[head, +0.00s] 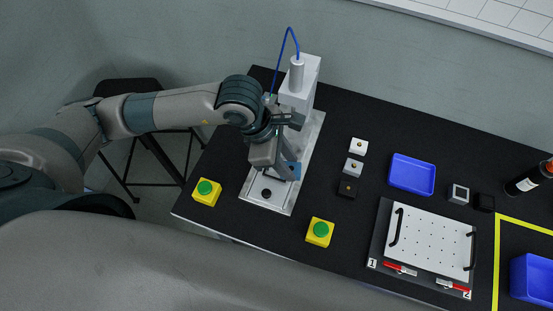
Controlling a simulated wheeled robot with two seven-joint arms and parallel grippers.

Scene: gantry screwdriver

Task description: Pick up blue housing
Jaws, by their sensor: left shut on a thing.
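My left arm reaches in from the left to the screwdriver station (305,135). My left gripper (284,166) points down over the front part of the station's metal base plate (251,188). It is shut on the blue housing (296,170), which shows as a small dark-blue piece at the fingertips. The fingers and wrist hide much of the housing. I cannot tell whether it touches the plate. A dark round spot (266,194) shows on the plate in front of the gripper. My right gripper is not in view.
Yellow boxes with green buttons (206,192) (319,232) flank the station. Small white, grey and black blocks (354,167) stand to its right. Further right are a blue tray (412,174), a white perforated board (432,240) with handles and a dark bottle (524,181).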

